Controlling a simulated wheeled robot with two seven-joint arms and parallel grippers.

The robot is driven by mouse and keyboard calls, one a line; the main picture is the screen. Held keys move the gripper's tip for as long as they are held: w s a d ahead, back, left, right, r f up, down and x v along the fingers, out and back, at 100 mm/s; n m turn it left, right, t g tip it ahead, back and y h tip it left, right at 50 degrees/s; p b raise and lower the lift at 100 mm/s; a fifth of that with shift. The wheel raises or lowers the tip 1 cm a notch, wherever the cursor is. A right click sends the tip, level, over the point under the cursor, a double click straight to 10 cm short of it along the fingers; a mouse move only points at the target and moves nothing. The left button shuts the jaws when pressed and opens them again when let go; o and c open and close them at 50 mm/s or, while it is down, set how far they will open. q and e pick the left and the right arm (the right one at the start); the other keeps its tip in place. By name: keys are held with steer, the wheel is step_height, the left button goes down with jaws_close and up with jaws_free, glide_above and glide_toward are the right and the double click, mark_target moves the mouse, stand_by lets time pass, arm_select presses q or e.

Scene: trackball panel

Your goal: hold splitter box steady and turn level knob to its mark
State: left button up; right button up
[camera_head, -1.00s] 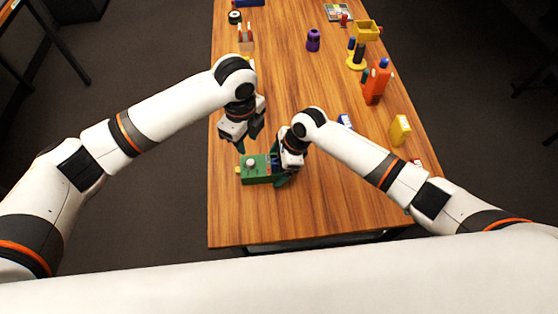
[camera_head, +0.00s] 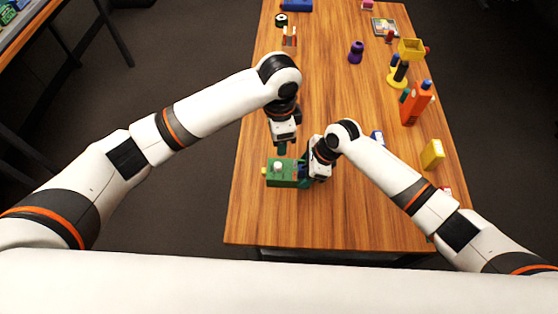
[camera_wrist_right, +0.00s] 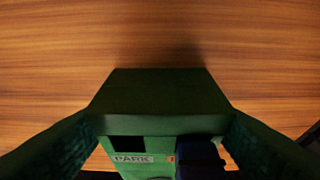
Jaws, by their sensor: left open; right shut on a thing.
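The green splitter box (camera_head: 283,180) sits on the near left part of the table, with a pale round knob (camera_head: 277,167) on its top. My right gripper (camera_head: 305,177) is shut on the right part of the box. In the right wrist view the box (camera_wrist_right: 160,95) is between my two dark fingers; a PARK label, a bit of orange and a dark blue part show on it. My left gripper (camera_head: 282,148) is open, just beyond the box and apart from the knob. The knob's mark is too small to make out.
The wooden table (camera_head: 340,215) is clear in front and to the right of the box. A yellow bottle (camera_head: 432,154), an orange container (camera_head: 416,103), a yellow stand (camera_head: 398,78) and a purple object (camera_head: 356,51) stand farther right and back.

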mark_target(278, 165)
arm_select(q)
steer(key=f+n, duration=0.5)
steer(key=n, duration=0.1)
steer(key=f+n, duration=0.6)
steer(key=shift+a, duration=0.2)
stand_by(0.4)
jaws_close()
